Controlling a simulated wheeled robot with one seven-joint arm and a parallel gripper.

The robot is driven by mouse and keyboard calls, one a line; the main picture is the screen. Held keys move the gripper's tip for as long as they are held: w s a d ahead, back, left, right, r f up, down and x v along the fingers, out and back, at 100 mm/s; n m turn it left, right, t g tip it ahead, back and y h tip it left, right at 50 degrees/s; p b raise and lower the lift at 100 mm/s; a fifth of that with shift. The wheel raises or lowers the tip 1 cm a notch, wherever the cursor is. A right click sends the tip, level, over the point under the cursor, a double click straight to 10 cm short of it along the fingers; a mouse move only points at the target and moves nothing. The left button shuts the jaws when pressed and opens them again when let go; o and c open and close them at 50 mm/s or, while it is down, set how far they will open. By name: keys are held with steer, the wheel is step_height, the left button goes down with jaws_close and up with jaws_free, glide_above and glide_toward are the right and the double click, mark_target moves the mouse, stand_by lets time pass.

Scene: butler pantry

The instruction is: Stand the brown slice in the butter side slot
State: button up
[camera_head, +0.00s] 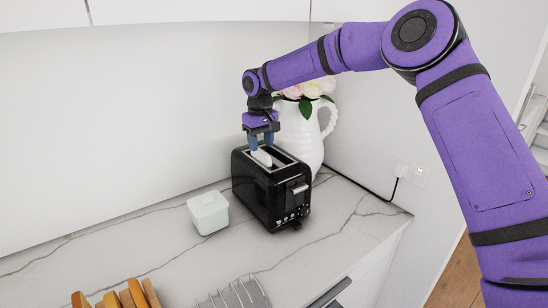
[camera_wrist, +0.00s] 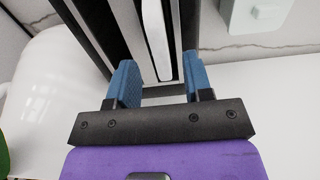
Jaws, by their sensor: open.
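My gripper (camera_head: 262,142) is open just above the black toaster (camera_head: 262,192), pointing down. A white slice (camera_head: 262,158) stands upright in the toaster's slot on the side of the pale green butter box (camera_head: 208,212). In the wrist view, the white slice (camera_wrist: 157,40) lies between the lines of my two open fingers (camera_wrist: 160,82), with gaps on both sides. The other slot, on the jug side, looks dark and empty. Several brown slices (camera_head: 137,293) stand at the bottom left of the head view, cut off by the frame edge.
A white jug with flowers (camera_head: 305,135) stands close behind the toaster. A wire rack (camera_head: 238,294) shows at the bottom edge. A black cord runs to a wall socket (camera_head: 411,173). The marble counter (camera_head: 130,238) is clear left of the butter box.

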steer(key=s+d+r, duration=0.2)
steer(key=s+d, duration=0.2)
steer(key=s, duration=1.1)
steer(key=s+d+r+m+t+h, duration=0.1)
steer(key=s+d+r+m, duration=0.1)
steer(key=s+d+r, duration=0.55)
steer(key=s+d+r+m+t, duration=0.15)
steer(key=s+d+r, duration=0.35)
steer(key=d, duration=0.5)
steer(key=s+d+m+t, duration=0.1)
steer(key=s+d, duration=0.4)
steer(key=s, duration=0.3)
steer(key=s+d+r+m+t+y, duration=0.1)
steer(key=s+d+m+t, duration=0.1)
steer(key=s+d, duration=0.3)
steer(key=s, duration=0.4)
steer(key=shift+s+d+r, duration=0.2)
steer(key=shift+s+d, duration=0.05)
steer(key=shift+d, duration=0.05)
steer(key=shift+c, duration=0.2)
